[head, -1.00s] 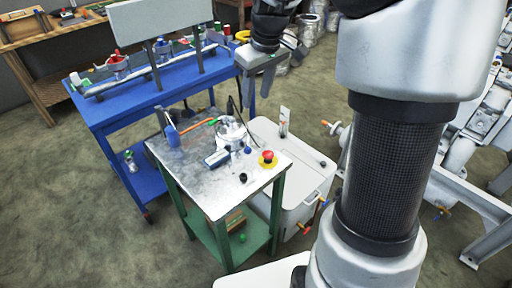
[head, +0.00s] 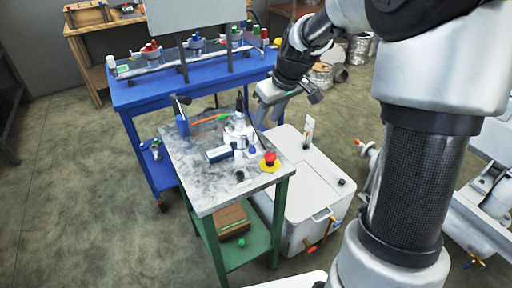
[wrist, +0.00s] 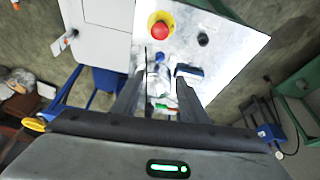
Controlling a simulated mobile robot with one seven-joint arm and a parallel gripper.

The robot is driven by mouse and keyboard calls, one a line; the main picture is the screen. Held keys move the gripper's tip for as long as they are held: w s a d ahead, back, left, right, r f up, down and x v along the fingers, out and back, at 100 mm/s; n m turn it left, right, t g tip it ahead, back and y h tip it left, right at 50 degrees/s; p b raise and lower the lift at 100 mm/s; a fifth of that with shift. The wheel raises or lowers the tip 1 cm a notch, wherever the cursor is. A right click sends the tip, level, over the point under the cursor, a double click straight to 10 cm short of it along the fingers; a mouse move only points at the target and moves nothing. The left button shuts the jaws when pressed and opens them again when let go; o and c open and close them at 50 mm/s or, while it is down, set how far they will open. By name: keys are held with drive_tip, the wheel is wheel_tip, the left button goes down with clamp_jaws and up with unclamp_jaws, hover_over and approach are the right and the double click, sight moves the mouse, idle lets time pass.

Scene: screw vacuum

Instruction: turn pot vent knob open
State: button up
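The silver pot (head: 238,132) stands on the metal top of a green-legged table (head: 205,190). In the wrist view the pot (wrist: 160,80) shows between my fingers, partly blurred. A small blue part (head: 252,141) is at its right side; I cannot tell whether this is the vent knob. My gripper (head: 251,112) hangs above and just behind the pot, fingers pointing down. In the wrist view my gripper (wrist: 159,82) is open, with a wide gap between its fingers and nothing held. I see no clear contact with the pot.
A red button on a yellow base (head: 270,161), a black knob (head: 240,175) and a blue-white box (head: 219,153) share the tabletop. A white chest (head: 305,190) stands at right. A blue bench (head: 190,90) with a grey panel is behind. The tabletop's front is clear.

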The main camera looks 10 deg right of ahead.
sight(252, 147)
drive_tip(key=b+x, duration=0.2)
drive_tip(key=x, duration=1.4)
drive_tip(key=shift+f+b, duration=0.1)
drive_tip(key=shift+b, duration=0.25)
clamp_jaws()
drive_tip(key=m+h, duration=0.1)
drive_tip(key=m, duration=0.3)
drive_tip(key=shift+s+a+h, duration=0.1)
drive_tip(key=shift+a+h, duration=0.25)
drive_tip(key=shift+h, duration=0.05)
drive_tip(key=shift+a+m+h+p, duration=0.1)
drive_tip(key=shift+m+h+p, duration=0.7)
drive_tip(key=shift+m, duration=1.6)
